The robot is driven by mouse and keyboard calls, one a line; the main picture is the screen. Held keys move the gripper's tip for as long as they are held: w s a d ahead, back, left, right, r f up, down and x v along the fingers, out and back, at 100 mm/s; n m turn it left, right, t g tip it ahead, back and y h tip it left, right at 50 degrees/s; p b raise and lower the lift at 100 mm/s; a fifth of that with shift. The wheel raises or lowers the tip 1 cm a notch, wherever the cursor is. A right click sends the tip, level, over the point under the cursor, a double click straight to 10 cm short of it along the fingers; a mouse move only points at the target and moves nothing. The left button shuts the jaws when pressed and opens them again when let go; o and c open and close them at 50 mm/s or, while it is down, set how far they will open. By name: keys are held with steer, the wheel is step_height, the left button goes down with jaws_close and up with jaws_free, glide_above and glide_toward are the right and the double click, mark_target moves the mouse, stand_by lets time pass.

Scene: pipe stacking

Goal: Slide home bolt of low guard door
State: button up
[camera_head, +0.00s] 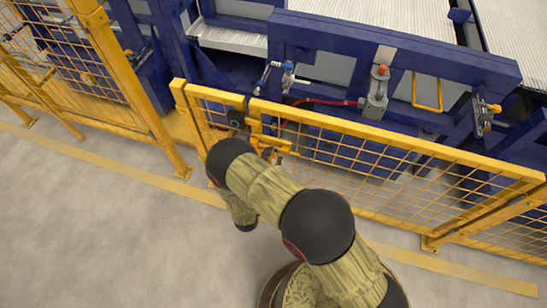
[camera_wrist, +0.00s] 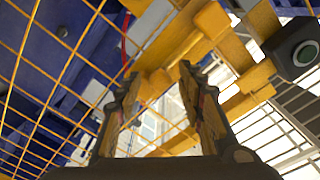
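The low guard door (camera_head: 390,145) is a yellow mesh panel in front of the blue machine. Its yellow bolt assembly (camera_head: 272,143) sits by the gap at the door's left end, next to a narrow fixed panel (camera_head: 212,94). In the wrist view the yellow bolt parts (camera_wrist: 182,40) lie just beyond my gripper (camera_wrist: 158,78). The fingers are apart, with a yellow piece (camera_wrist: 152,85) showing between them. I cannot tell whether they touch it. In the head view my arm hides most of the gripper.
A dark box with a round button (camera_wrist: 305,53) stands right of the bolt in the wrist view. Taller yellow fencing (camera_head: 100,75) stands at left. The blue machine (camera_head: 390,45) is behind the door. Grey floor (camera_head: 110,230) in front is clear.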

steer(key=shift+w+d, duration=0.2)
steer(key=shift+w, duration=0.25)
jaws_close()
stand_by(0.3)
stand_by(0.4)
